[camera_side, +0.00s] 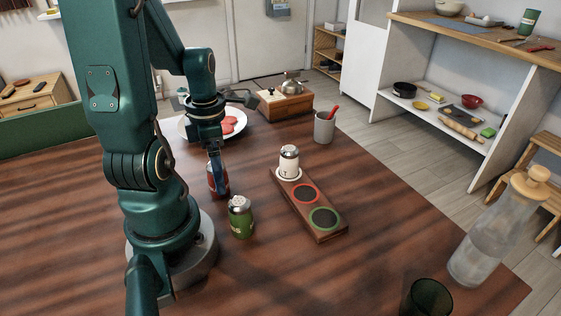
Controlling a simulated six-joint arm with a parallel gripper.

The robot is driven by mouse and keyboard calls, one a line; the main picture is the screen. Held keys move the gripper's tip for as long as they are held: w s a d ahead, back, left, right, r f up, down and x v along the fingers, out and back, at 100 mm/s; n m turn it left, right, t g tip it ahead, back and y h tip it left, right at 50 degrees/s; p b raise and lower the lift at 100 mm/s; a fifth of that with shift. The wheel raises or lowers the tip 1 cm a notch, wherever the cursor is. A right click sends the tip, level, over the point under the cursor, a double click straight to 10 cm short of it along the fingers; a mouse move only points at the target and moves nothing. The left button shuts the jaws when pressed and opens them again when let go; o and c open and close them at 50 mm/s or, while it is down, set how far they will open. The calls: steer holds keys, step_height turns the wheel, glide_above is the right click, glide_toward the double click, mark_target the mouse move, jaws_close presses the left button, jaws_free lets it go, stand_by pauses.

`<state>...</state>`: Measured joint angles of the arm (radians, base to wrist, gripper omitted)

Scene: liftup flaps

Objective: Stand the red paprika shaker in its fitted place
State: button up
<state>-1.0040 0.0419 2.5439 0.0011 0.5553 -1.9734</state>
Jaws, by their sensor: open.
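The red paprika shaker (212,188) stands on the table, partly hidden behind my gripper. My gripper (217,178) points down over it, with its fingers at the shaker's upper part; the jaws are open. I cannot tell whether a finger touches it. The wooden rack (323,234) lies to the right, with three ringed places in a row. The white shaker (288,163) stands in the white-ringed place at the far end. The red-ringed place (306,194) in the middle is empty. The green-ringed place (324,219) at the near end is empty. The green shaker (240,217) stands upright on the table in front of the red one.
A grey cup with a red utensil (324,127) and a wooden grinder (286,99) stand behind the rack. A white plate (187,127) lies behind my gripper. A glass bottle (487,243) and a dark green glass (426,297) stand at the right front. The table between shakers and rack is clear.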

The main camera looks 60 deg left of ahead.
jaws_close()
stand_by(0.3)
